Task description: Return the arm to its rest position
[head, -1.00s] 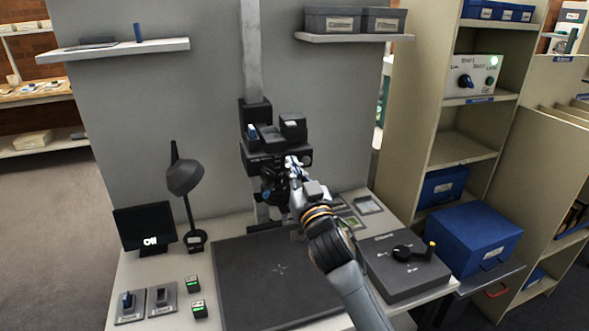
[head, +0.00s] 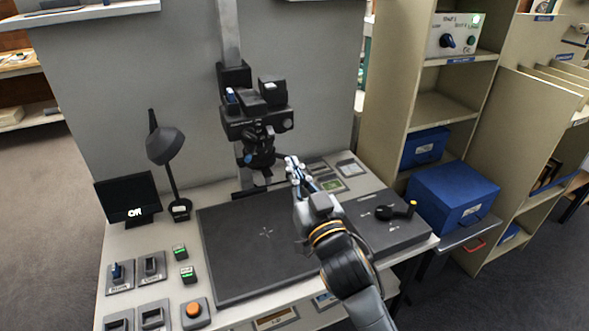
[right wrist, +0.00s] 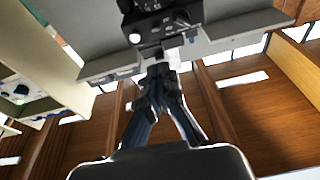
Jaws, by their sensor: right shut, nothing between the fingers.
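My right arm comes in from the lower right of the head view. Its gripper (head: 295,172) is above the dark baseboard of the copy stand, in front of and a little right of the black camera unit (head: 257,122). The gripper is shut and empty. In the right wrist view its fingers (right wrist: 160,75) point toward the camera unit at the top, with wall and ceiling around. I cannot tell the exact gap between the gripper and the camera unit. My left gripper is not in view.
The baseboard (head: 235,270) lies bare on the table. A desk lamp (head: 165,146) and a small monitor (head: 128,196) stand at the left, with switches in front. Blue boxes (head: 455,196) and shelves stand beyond.

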